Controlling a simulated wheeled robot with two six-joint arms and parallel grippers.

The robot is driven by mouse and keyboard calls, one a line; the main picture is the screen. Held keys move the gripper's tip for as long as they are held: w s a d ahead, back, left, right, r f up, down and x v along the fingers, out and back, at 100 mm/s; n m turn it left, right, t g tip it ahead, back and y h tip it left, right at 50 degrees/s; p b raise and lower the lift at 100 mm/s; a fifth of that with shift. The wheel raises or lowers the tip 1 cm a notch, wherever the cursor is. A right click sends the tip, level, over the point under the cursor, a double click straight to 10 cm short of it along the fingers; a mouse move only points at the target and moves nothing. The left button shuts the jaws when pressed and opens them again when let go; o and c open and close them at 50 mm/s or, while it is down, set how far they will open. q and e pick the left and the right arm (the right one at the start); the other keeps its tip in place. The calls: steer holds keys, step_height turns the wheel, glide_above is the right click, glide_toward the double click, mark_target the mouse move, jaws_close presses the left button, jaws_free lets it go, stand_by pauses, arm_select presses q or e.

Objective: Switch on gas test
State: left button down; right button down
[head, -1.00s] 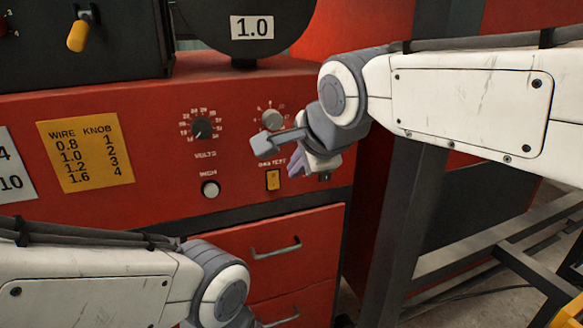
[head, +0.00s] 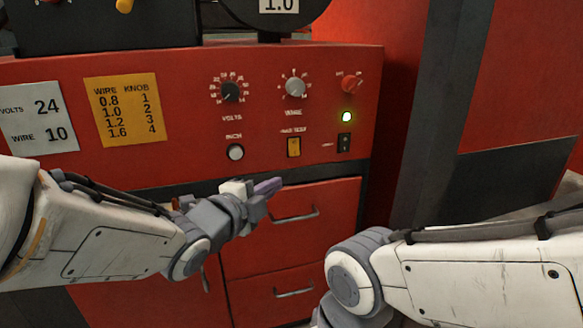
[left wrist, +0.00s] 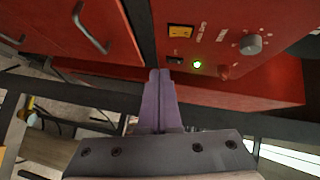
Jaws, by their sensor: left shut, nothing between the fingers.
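The gas test switch (head: 293,147) is a small yellow rocker on the red machine front, under the "GAS TEST" label. It also shows in the left wrist view (left wrist: 181,31), above and right of the fingertips. My left gripper (head: 270,187) is shut and empty, its purple fingers in front of the machine, below and left of the switch and apart from it in the picture. Its fingers also show in the left wrist view (left wrist: 159,75). My right arm is at the lower right, with its gripper out of the picture.
A black switch (head: 344,143) with a lit green lamp (head: 346,117) above it is right of the gas test switch. A red knob (head: 349,84), grey knob (head: 295,87), volts knob (head: 230,91) and white button (head: 236,152) are nearby. Drawer handles (head: 295,214) protrude below.

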mark_target(299, 154)
arm_select(q)
steer(key=shift+r+m+t+h, duration=0.3)
steer(key=shift+r+m, duration=0.35)
steer(key=shift+m, duration=0.05)
arm_select(e)
steer(key=shift+s+d+f+n, duration=0.15)
steer(key=shift+s+f+n, duration=0.2)
steer(key=shift+s, duration=0.15)
steer(key=shift+s+d+f+n, duration=0.1)
steer(key=shift+s+f+n, duration=0.25)
steer(key=shift+s, duration=0.15)
steer(key=shift+r, duration=0.1)
